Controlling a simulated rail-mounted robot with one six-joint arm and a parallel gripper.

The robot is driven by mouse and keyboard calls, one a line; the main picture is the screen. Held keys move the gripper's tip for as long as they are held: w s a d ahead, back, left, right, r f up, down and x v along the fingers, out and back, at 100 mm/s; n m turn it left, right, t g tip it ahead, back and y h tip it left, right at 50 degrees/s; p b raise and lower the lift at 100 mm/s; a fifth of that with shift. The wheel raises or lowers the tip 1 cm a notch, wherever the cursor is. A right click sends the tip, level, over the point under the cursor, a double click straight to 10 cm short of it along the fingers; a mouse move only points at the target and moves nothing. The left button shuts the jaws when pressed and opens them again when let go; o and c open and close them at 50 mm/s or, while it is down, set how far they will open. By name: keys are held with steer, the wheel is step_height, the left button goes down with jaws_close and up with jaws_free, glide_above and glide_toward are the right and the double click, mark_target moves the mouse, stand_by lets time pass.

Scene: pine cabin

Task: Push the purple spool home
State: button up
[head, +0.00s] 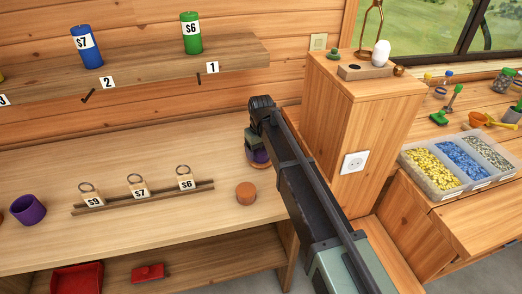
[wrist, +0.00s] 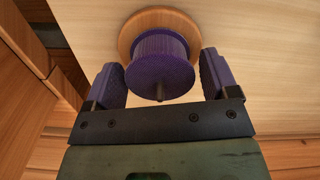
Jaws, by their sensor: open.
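The purple spool (wrist: 158,68) sits over a round wooden base (wrist: 126,38) in the wrist view, with a thin peg sticking out of its near face. My gripper (wrist: 160,78) is open, with one finger on each side of the spool; a narrow gap shows beside the fingers. In the head view the spool (head: 258,156) is mostly hidden by my gripper (head: 254,146), at the back of the workbench. I cannot tell whether the spool touches the base.
A small brown round block (head: 246,193) stands on the workbench (head: 150,160), in front of the spool. A rail with tagged rings (head: 140,197) and a purple cup (head: 28,209) lie to the left. A wooden cabinet (head: 350,120) rises close on the right.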

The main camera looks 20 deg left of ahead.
step_height(320, 180, up, 11)
steer(key=p, duration=1.1)
steer(key=shift+f, duration=0.1)
steer(key=shift+s+d, duration=0.1)
steer(key=s+d+m, duration=0.3)
steer(key=s+d, duration=0.3)
steer(key=d, duration=0.7)
steer(key=s+d+m, duration=0.3)
steer(key=s+d, duration=0.3)
steer(key=d, duration=0.7)
steer(key=s+d+m, duration=0.3)
steer(key=s+d, duration=0.4)
steer(key=d, duration=0.6)
steer(key=shift+d+m, duration=0.3)
steer(key=shift+d, duration=0.05)
